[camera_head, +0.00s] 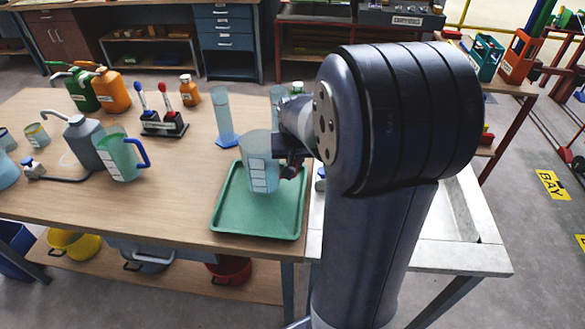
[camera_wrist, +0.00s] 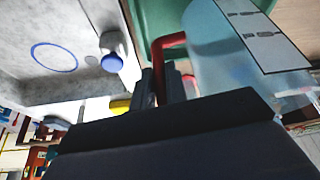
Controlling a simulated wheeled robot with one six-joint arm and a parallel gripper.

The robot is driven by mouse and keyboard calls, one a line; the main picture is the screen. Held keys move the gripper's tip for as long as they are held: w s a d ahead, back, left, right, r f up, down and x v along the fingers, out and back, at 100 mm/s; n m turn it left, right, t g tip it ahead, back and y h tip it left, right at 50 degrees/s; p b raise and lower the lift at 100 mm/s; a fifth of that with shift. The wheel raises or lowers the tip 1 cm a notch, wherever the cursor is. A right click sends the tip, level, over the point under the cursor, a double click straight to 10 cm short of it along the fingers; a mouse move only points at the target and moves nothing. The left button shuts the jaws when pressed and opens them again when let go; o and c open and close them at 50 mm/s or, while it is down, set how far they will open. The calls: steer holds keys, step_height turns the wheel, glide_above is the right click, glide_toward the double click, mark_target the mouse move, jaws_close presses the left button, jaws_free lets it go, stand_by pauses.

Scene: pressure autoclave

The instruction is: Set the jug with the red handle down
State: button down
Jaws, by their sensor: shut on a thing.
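The clear jug with the red handle (camera_head: 259,163) is upright over the green tray (camera_head: 224,205) in the head view. I cannot tell whether its base touches the tray or hangs just above it. My gripper (camera_head: 291,162) is at the jug's right side, partly hidden by my arm. In the wrist view my gripper (camera_wrist: 161,88) is shut on the red handle (camera_wrist: 172,41), and the clear jug wall (camera_wrist: 215,45) with its label fills the upper right. The green tray (camera_wrist: 150,15) shows behind it.
A clear measuring cylinder (camera_head: 223,118) stands behind the tray. A jug with a blue handle (camera_head: 118,158), a grey can (camera_head: 82,140) and a holder with red and blue tools (camera_head: 163,126) stand to the left.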

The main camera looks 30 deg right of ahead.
steer(key=shift+f, duration=1.6)
steer(key=shift+f, duration=0.2)
steer(key=c, duration=1.4)
jaws_free()
steer(key=shift+c, duration=0.2)
steer(key=shift+r, duration=0.15)
steer(key=v, duration=1.2)
